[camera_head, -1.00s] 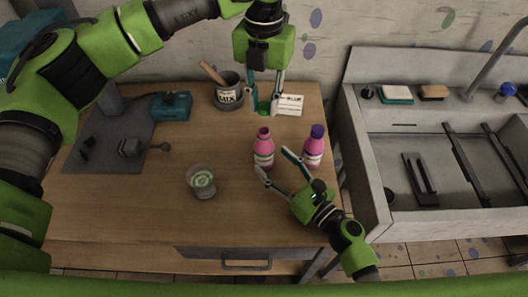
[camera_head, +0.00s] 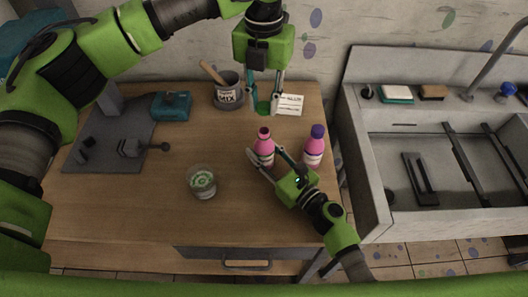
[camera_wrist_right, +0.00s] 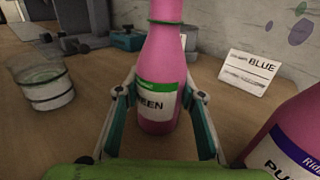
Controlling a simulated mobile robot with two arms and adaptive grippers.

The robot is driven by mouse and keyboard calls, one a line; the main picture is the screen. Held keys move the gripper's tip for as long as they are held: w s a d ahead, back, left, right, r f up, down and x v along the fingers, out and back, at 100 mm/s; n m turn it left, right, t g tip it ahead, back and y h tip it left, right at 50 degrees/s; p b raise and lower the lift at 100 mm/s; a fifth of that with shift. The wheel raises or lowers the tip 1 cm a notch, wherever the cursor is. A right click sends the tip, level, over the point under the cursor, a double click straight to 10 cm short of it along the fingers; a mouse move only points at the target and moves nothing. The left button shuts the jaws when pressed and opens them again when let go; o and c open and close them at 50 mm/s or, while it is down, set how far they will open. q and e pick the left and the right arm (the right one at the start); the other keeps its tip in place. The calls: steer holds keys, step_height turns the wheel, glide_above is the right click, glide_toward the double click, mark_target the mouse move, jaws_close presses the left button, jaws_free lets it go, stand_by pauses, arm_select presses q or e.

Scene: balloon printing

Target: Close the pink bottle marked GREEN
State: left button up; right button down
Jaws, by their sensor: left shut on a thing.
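The pink bottle marked GREEN (camera_head: 264,146) stands upright on the table with an open, capless mouth; its label shows in the right wrist view (camera_wrist_right: 158,105). My right gripper (camera_head: 265,153) is open, with one finger on each side of this bottle; in the right wrist view (camera_wrist_right: 160,92) gaps seem to show beside the bottle. My left gripper (camera_head: 264,106) points down behind the bottle and is shut on a small green piece, which looks like a cap (camera_head: 263,108). I cannot tell whether it touches the table.
A second pink bottle with a purple cap (camera_head: 314,148) stands close on the right. A glass with green marks (camera_head: 202,182) stands to the left. A MIX pot (camera_head: 228,94), a white card (camera_head: 291,104) and a grey machine (camera_head: 110,140) are farther back. A sink (camera_head: 375,190) is right.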

arm_select(q)
glide_above(264, 131)
steer(key=shift+f, duration=2.5)
steer(key=shift+f, duration=0.85)
steer(key=shift+f, duration=0.6)
